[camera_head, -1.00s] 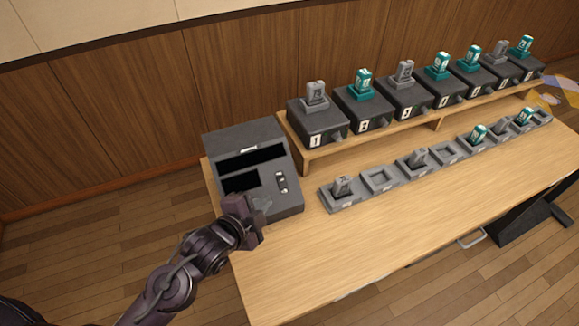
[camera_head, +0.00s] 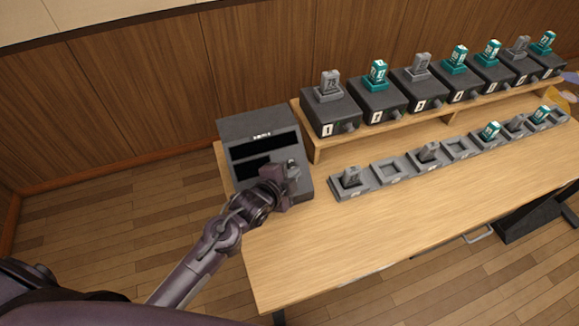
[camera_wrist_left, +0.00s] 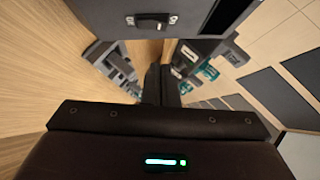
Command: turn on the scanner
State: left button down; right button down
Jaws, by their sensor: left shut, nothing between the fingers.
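The scanner (camera_head: 258,127) is a dark grey box at the left end of the table, with two black, unlit windows. Its small switch (camera_head: 292,164) is on the right of the sloped front, partly covered by my gripper. In the left wrist view the switch (camera_wrist_left: 152,21) shows on the dark panel at the top. My left gripper (camera_head: 290,174) is shut and empty, just in front of the switch side. Its fingers (camera_wrist_left: 161,82) point toward the panel in the wrist view; whether they touch it I cannot tell. My right gripper is not in view.
A raised wooden shelf (camera_head: 385,133) carries a row of numbered black boxes (camera_head: 330,110) topped with grey or teal blocks. In front lies a row of grey trays (camera_head: 390,170), some holding blocks. The table front (camera_head: 340,235) is clear.

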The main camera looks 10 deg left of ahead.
aim_at(289, 166)
pick_arm(q)
jog(key=w+f, duration=0.1)
jog(key=w+a+f+p, duration=0.1)
jog(key=w, duration=0.1)
jog(key=shift+a+f, duration=0.3)
jog(key=shift+f, duration=0.05)
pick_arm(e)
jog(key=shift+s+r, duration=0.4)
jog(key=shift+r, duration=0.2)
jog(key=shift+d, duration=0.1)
pick_arm(q)
jog(key=shift+w, duration=0.15)
jog(key=shift+a+f, duration=0.1)
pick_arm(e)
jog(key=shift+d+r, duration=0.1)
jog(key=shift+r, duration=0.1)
pick_arm(q)
jog(key=shift+p, duration=0.3)
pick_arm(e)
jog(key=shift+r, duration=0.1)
pick_arm(q)
jog(key=shift+r+p, duration=0.8)
jog(key=shift+r, duration=0.05)
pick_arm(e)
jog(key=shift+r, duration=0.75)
